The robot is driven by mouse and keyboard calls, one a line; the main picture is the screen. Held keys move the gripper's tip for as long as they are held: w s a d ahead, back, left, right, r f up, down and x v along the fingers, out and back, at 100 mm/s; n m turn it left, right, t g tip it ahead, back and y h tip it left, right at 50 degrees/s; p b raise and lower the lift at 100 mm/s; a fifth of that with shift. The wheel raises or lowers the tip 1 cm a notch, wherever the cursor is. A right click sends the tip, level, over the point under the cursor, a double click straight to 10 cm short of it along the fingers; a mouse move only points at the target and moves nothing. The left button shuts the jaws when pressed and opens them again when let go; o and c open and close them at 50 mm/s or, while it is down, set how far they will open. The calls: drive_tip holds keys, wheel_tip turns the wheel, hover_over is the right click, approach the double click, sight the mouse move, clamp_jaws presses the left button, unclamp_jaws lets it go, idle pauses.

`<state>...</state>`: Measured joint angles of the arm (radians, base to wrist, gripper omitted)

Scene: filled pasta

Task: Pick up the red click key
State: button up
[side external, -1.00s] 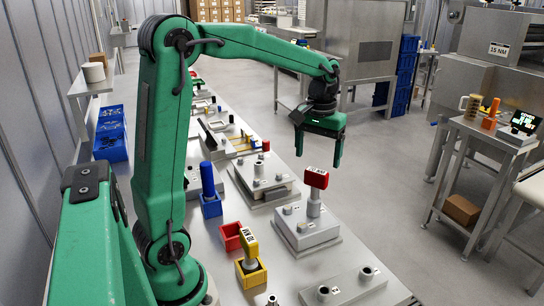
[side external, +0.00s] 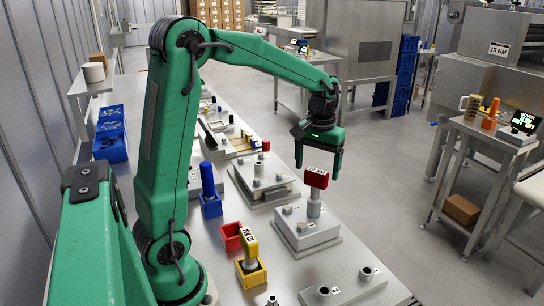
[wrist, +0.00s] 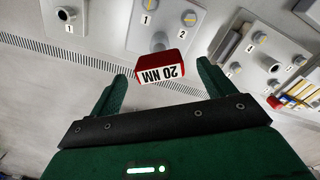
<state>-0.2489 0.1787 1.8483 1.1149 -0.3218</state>
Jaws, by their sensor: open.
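The red click key (side external: 316,179) stands upright in a grey block (side external: 306,228), its red head on top of a grey shaft. In the wrist view the red head (wrist: 163,62) carries a white label reading "20 NM" and shows just beyond the fingertips, between them. My gripper (side external: 317,172) is open and empty, with its fingers pointing down in the side view. It is around or slightly behind and above the red head there; the exact distance is hard to tell. In the wrist view my gripper (wrist: 160,75) has its two green fingers wide apart.
A yellow key (side external: 249,242) stands in a yellow holder and a blue key (side external: 207,178) in a blue holder. An empty red holder (side external: 231,236) is beside the yellow one. Another grey block (side external: 262,180) is behind the red key's block.

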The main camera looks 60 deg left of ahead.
sight(317, 171)
drive_tip(key=shift+f, duration=2.15)
drive_tip(key=c, duration=1.3)
drive_tip(key=shift+r, duration=0.1)
drive_tip(key=shift+r, duration=0.35)
wheel_tip(317, 171, up, 3)
drive_tip(key=shift+w, duration=0.1)
drive_tip(key=s+d+r, duration=0.3)
drive_tip(key=d+r, duration=0.4)
drive_tip(key=d, duration=0.4)
drive_tip(key=shift+s, duration=0.25)
